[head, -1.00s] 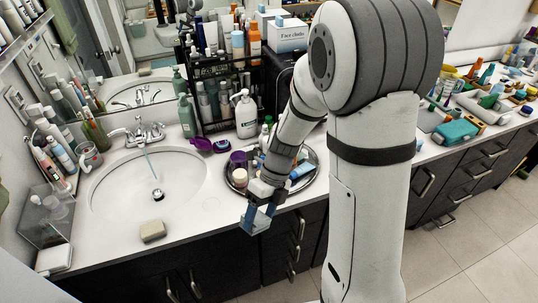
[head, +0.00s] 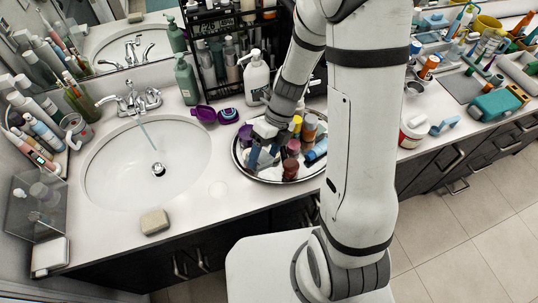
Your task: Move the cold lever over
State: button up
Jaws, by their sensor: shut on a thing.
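The chrome faucet (head: 128,108) stands behind the white oval sink (head: 112,170), with a lever on each side of its spout. The right lever (head: 152,97) and the left lever (head: 106,100) carry no marking I can read, so I cannot tell which is cold. A thin stream of water falls from the spout to the drain. My gripper (head: 262,154) is well to the right of the faucet, low over the round tray (head: 240,168). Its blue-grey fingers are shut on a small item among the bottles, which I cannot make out.
Several bottles and jars crowd the tray around my gripper. A soap bar (head: 154,222) lies on the front counter.

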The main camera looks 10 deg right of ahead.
jog(key=shift+f, duration=2.95)
jog(key=shift+f, duration=0.1)
jog(key=o, duration=0.9)
jog(key=v, duration=1.1)
jog(key=shift+s+d+r+n+t+h, duration=1.05)
jog(key=shift+s+r+n, duration=1.35)
jog(key=shift+n, duration=2.5)
jog(key=shift+s+d+r+n+t+h, duration=0.4)
jog(key=shift+s+d+r+n+t, duration=0.7)
jog(key=shift+r+n, duration=3.1)
jog(key=shift+s+d+r+n+t+h, duration=0.7)
jog(key=shift+s+r+n+t, duration=1.15)
jog(key=shift+n, duration=3.75)
jog(key=shift+s+r+g, duration=0.25)
jog(key=shift+s+g, duration=0.05)
jog(key=shift+c, duration=0.5)
